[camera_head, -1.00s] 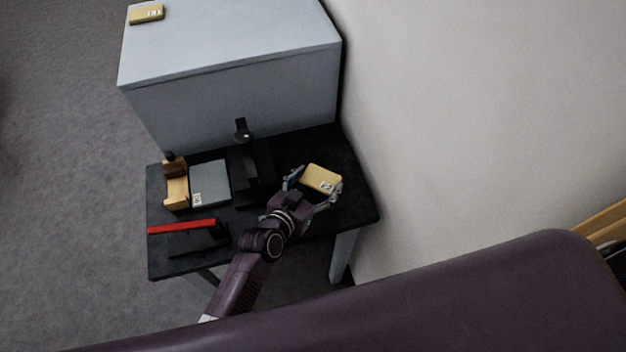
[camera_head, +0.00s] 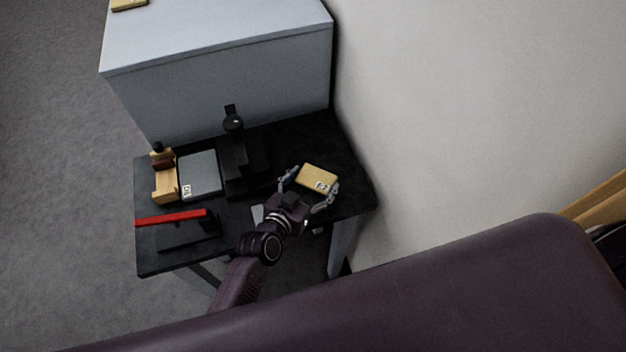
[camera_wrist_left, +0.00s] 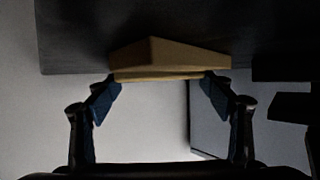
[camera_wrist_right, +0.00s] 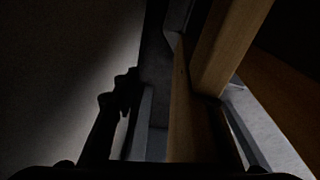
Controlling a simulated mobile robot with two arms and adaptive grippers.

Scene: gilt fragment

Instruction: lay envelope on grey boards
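The yellow envelope (camera_head: 319,178), thick with a small white label, is between the fingers of my left gripper (camera_head: 312,184) at the right part of the black table. In the left wrist view the envelope (camera_wrist_left: 165,57) spans the gap between both fingertips (camera_wrist_left: 161,84), which appear to press its ends. It looks raised off the table, but the gap beneath is hidden. The grey boards (camera_head: 201,172) lie flat at the table's left, with a small label. My right gripper (camera_wrist_right: 170,100) shows only as dark shapes in the right wrist view; its opening is unclear.
The black table (camera_head: 345,195) also bears a black stand (camera_head: 241,165), a wooden holder (camera_head: 165,183) and a red-topped black tool (camera_head: 172,217). A grey cabinet (camera_head: 225,85) stands behind, another yellow item (camera_head: 128,4) on top. Wooden bars (camera_wrist_right: 230,45) are near my right gripper.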

